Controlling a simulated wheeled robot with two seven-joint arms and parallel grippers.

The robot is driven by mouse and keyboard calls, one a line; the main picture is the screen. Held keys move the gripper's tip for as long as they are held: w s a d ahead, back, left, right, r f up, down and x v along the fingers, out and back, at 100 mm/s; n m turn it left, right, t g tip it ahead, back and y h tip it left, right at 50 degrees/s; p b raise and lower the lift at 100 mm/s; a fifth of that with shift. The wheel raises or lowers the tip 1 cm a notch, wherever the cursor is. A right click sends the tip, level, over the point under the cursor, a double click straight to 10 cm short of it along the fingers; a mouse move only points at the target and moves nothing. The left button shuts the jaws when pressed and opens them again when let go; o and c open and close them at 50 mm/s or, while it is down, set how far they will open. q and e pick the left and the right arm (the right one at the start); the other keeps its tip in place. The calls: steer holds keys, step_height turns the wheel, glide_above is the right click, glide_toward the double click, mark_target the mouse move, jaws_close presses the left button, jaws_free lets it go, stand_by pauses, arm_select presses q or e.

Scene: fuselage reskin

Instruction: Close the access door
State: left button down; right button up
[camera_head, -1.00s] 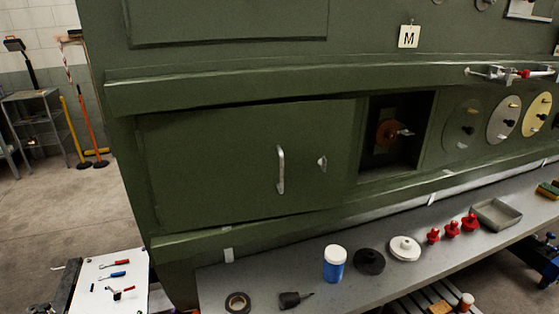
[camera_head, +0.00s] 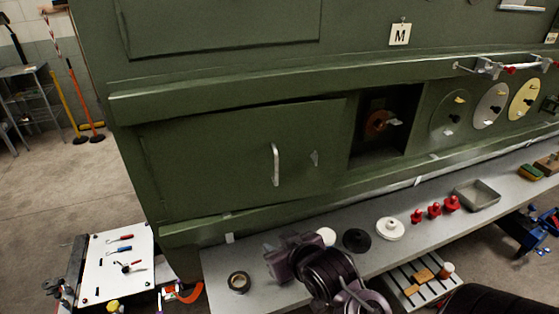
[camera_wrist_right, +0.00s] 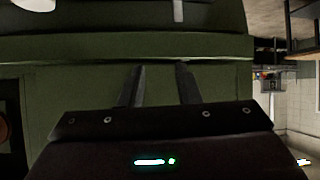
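My right gripper (camera_head: 280,262) is above the grey bench, below and in front of the door, apart from the handle. In the right wrist view its two fingers (camera_wrist_right: 160,72) are spread with nothing between them, in front of green panelling. My left gripper is not in view.
A dark square opening (camera_head: 385,120) with a reddish round part lies right of the door. The bench (camera_head: 250,293) holds a tape roll (camera_head: 238,281), black disc (camera_head: 356,240), white disc (camera_head: 390,229), red knobs and a metal tray (camera_head: 477,195). A tool board (camera_head: 110,255) stands lower left.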

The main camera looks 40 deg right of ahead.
mark_target(277, 164)
steer(key=w+d+r+m+t+h, duration=0.1)
steer(key=d+r+t, duration=0.2)
steer(key=r, duration=0.3)
steer(key=w+d+r+t+h, duration=0.1)
steer(key=w+d+r+t, duration=0.15)
steer(key=r, duration=0.35)
steer(key=w+b, duration=0.1)
steer(key=b, duration=0.2)
steer(key=w+b, duration=0.1)
steer(key=b, duration=0.1)
steer(key=w+d+t+b, duration=0.1)
steer(key=b, duration=0.2)
steer(key=shift+w+f+b, duration=0.25)
steer(key=shift+w+b, duration=0.1)
steer(key=shift+w+d+b, duration=0.15)
steer(key=shift+w+b, duration=0.15)
steer(key=shift+b, duration=0.05)
steer(key=shift+w+d+r+p, duration=0.1)
steer(key=shift+w+r+p, duration=0.3)
steer(key=shift+w+p, duration=0.2)
steer(key=shift+w+d+f, duration=0.1)
steer(key=shift+w, duration=0.55)
steer(key=shift+c, duration=0.4)
jaws_close()
